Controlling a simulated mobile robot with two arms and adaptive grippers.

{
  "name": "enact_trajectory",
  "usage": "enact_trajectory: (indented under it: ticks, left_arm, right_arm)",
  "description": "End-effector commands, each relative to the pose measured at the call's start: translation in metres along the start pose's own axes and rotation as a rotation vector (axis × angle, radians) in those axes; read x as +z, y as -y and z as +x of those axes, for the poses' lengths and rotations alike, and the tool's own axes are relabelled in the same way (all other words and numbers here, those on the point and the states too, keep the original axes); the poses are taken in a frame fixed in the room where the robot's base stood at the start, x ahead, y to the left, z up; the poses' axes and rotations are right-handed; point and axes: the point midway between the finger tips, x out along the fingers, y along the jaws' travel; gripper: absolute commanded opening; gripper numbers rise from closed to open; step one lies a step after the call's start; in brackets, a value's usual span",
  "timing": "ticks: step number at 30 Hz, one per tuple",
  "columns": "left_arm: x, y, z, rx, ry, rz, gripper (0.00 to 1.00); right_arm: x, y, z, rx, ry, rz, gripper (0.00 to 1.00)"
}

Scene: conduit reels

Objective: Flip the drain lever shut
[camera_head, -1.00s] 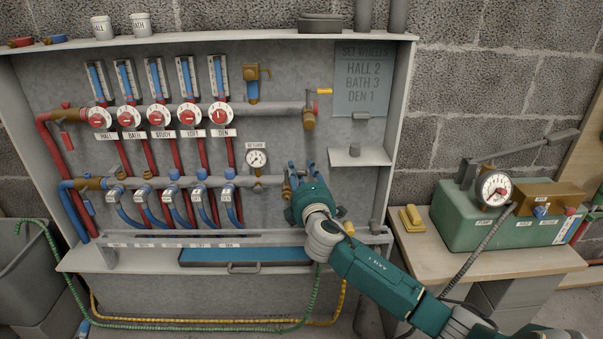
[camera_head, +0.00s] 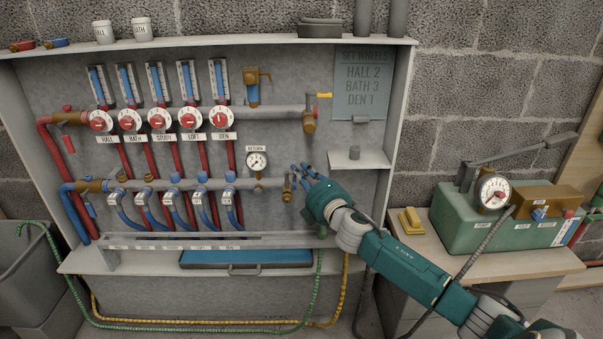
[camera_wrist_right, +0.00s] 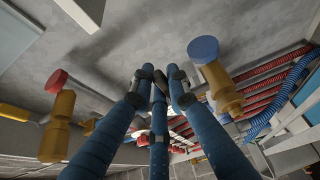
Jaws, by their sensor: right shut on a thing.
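My right gripper (camera_head: 299,174) is in front of the panel, just right of the lower brass valve (camera_head: 287,188) at the end of the return pipe. In the right wrist view its blue fingers (camera_wrist_right: 158,78) are drawn together at the dark tips; what is between them is hidden. A brass valve with a red cap (camera_wrist_right: 57,120) is at the left. The upper brass valve (camera_head: 309,122) has a yellow-handled lever (camera_head: 324,95). I cannot tell which lever is the drain's. My left gripper is not in view.
Above the return pipe are a gauge (camera_head: 256,160) and a row of red-and-white dials (camera_head: 157,118). A small shelf (camera_head: 358,160) is right of the gripper. A blue tray (camera_head: 247,257) lies below. A green pump box (camera_head: 465,222) stands on the right-hand table.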

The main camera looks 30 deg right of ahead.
Motion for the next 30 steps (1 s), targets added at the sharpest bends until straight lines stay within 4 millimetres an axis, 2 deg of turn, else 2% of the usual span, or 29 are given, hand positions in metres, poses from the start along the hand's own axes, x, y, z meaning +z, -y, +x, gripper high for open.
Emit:
enact_trajectory:
  ticks: [6,7,9,10,18,22,26,30]
  left_arm:
    - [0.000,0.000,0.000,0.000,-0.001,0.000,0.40]
    - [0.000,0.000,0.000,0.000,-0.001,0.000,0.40]
    - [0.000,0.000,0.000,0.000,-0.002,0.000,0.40]
    - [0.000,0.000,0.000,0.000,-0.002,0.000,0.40]
    - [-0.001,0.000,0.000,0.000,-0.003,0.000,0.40]
    - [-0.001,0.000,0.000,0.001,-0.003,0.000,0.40]
    - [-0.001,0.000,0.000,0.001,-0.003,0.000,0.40]
    - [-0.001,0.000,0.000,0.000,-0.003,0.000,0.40]
  right_arm:
    - [0.000,0.001,0.000,0.000,0.001,-0.001,0.00]
    - [0.000,0.001,0.000,0.000,0.001,-0.001,0.19]
    - [0.000,0.001,0.000,0.000,0.001,-0.001,0.33]
    - [0.000,0.001,0.000,0.000,0.001,-0.001,0.35]
    - [0.000,0.000,-0.001,0.000,0.001,-0.001,0.35]
    - [0.000,0.001,-0.008,-0.001,0.001,-0.001,0.35]
    - [0.000,0.002,-0.029,-0.002,-0.001,-0.003,0.35]
    - [-0.001,0.003,-0.059,-0.004,-0.001,-0.002,0.35]
